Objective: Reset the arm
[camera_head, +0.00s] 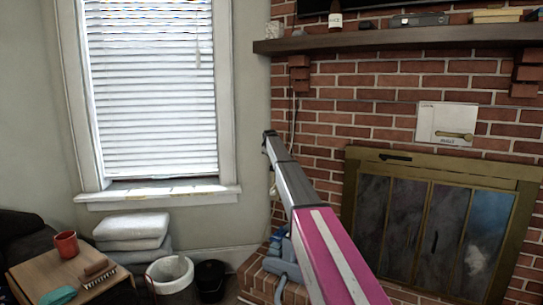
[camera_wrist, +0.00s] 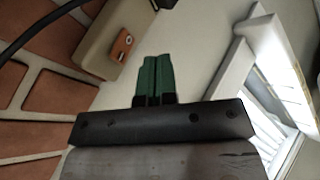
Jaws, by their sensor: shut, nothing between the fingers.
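My arm reaches forward and up across the middle of the head view, with a pink and white link nearest. My gripper (camera_head: 268,138) is at its far end, in front of the wall between the window and the brick fireplace. In the wrist view my gripper (camera_wrist: 157,62) shows two green fingers lying side by side against each other. They are shut and hold nothing. No object is in contact with the fingertips in the wrist view.
The mantel (camera_head: 400,38) juts out at the upper right, above the fireplace doors (camera_head: 432,225). A window sill (camera_head: 158,193) is at the left. A wooden table (camera_head: 45,268) bears a red mug (camera_head: 66,244) and a brush (camera_head: 97,270). A white bin (camera_head: 170,275) stands beside it.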

